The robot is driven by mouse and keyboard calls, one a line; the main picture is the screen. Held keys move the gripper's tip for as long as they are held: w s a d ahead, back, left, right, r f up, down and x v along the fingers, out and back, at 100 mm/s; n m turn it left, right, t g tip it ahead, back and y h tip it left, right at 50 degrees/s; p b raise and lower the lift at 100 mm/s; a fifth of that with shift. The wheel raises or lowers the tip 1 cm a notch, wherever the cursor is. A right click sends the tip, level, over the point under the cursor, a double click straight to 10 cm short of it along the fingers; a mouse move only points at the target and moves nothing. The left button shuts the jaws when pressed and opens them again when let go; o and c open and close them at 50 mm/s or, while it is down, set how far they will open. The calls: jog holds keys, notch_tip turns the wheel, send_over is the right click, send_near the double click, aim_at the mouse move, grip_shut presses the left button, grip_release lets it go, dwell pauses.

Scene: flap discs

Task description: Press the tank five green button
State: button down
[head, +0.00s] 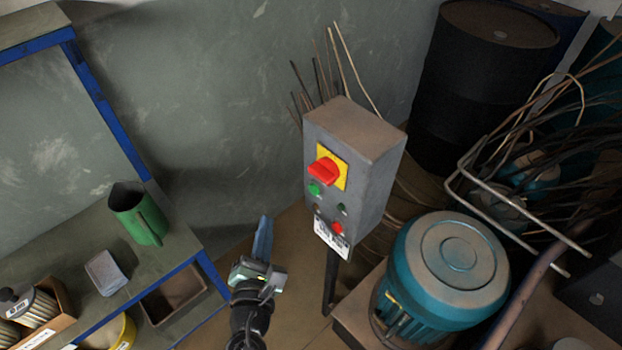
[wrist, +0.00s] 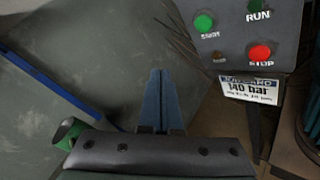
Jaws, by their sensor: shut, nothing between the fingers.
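A grey control box (head: 375,165) stands on a dark post in the middle of the head view. Its front has a red rotary switch on a yellow plate (head: 335,165), a green button (head: 314,189), a dark green RUN lamp (head: 342,209) and a red STOP button (head: 337,229). In the wrist view the green button (wrist: 204,23) is at the upper right, above a label reading 140 bar (wrist: 250,89). No "tank five" marking is legible. My gripper (head: 264,222) is shut and empty, below and left of the box, apart from it. Its blue fingers show in the wrist view (wrist: 161,75).
A workbench with blue edges (head: 202,266) is at the left, bearing a green jug (head: 137,213) and a grey block (head: 106,272). A teal motor (head: 447,266), a wire frame (head: 515,215) and a black drum (head: 485,85) crowd the right. Space before the box's front looks clear.

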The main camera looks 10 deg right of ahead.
aim_at(314, 189)
jog(key=w+d+p, duration=0.2)
jog(key=w+d, duration=0.3)
jog(key=d, duration=0.2)
dwell(0.6)
jog(key=shift+w+d, duration=0.15)
dwell(1.8)
jog(key=shift+w+d, duration=0.2)
jog(key=shift+d, duration=0.05)
jog(key=shift+w+d+p, duration=0.3)
jog(key=shift+d+p, duration=0.05)
jog(key=shift+d, duration=0.1)
dwell(1.0)
jog(key=shift+s+a, duration=0.55)
jog(key=shift+a, duration=0.2)
jog(key=shift+a, duration=0.1)
